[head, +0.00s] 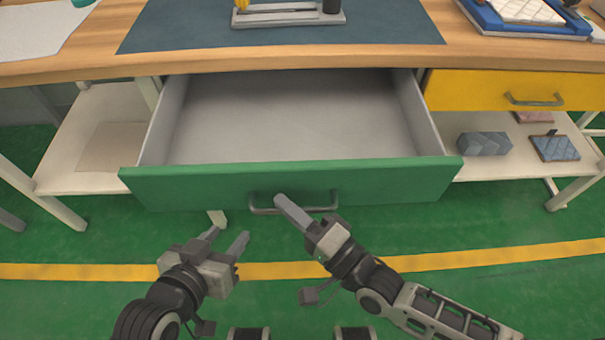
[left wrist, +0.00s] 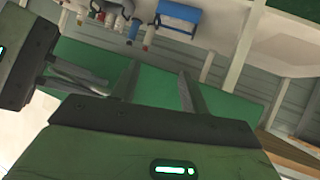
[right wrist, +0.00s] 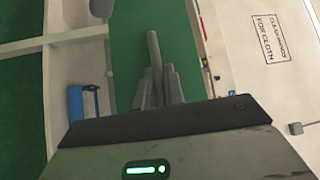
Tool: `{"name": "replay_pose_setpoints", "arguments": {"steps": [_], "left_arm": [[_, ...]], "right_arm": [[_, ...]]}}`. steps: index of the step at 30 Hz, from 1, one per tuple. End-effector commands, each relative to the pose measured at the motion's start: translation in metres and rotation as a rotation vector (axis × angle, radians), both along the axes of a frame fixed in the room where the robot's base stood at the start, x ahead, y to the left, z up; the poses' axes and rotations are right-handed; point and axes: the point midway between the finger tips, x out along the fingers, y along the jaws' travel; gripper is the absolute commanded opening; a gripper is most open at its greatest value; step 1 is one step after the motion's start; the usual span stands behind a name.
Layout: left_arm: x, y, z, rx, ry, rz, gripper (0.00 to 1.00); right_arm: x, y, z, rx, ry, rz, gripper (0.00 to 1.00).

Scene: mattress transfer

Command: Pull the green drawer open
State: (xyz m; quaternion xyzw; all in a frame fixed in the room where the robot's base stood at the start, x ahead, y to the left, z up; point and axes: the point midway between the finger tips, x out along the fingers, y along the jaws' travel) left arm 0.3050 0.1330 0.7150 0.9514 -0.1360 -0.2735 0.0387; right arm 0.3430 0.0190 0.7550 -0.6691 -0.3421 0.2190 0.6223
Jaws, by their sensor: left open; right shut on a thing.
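The green drawer (head: 400,180) is pulled far out from under the workbench, and its grey interior looks empty. A grey bar handle (head: 320,208) runs across the middle of its front. My right gripper (head: 283,204) is at the left part of this handle and shut on it; the fingers hide some of the bar. In the right wrist view the closed fingers (right wrist: 158,85) stand against the handle bar (right wrist: 153,46). My left gripper (head: 228,238) is open and empty, below and in front of the drawer front, left of the handle. Its spread fingers also show in the left wrist view (left wrist: 158,85).
A yellow drawer (head: 480,88) at the right is shut. Open shelves flank the green drawer; the right shelf (head: 500,165) holds folded cloth pieces. A blue tray (head: 490,18) and a tool on a dark mat (head: 180,28) lie on the bench top. The green floor in front is clear.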

Motion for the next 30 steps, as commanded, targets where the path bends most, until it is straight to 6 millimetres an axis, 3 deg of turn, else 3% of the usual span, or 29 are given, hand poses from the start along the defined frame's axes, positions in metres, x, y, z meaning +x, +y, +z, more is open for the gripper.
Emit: {"name": "replay_pose_setpoints", "arguments": {"steps": [6, 17, 18, 19, 30], "left_arm": [[-0.001, 0.001, -0.002, 0.002, 0.013, 0.002, 0.45], [0.000, 0.001, -0.002, 0.002, 0.009, 0.002, 0.45], [0.000, 0.001, -0.001, 0.002, 0.008, 0.002, 0.45], [0.000, 0.001, -0.001, 0.002, 0.007, 0.003, 0.45], [0.001, 0.001, 0.001, 0.001, 0.003, 0.003, 0.45]], "right_arm": [[-0.016, 0.001, 0.001, -0.002, -0.002, 0.007, 0.00], [-0.017, 0.001, 0.000, -0.001, -0.003, 0.006, 0.00], [-0.017, 0.001, 0.000, -0.001, -0.003, 0.006, 0.22], [-0.016, 0.001, 0.000, -0.002, -0.002, 0.006, 0.30], [-0.016, 0.001, 0.000, -0.001, -0.001, 0.005, 0.32]]}}
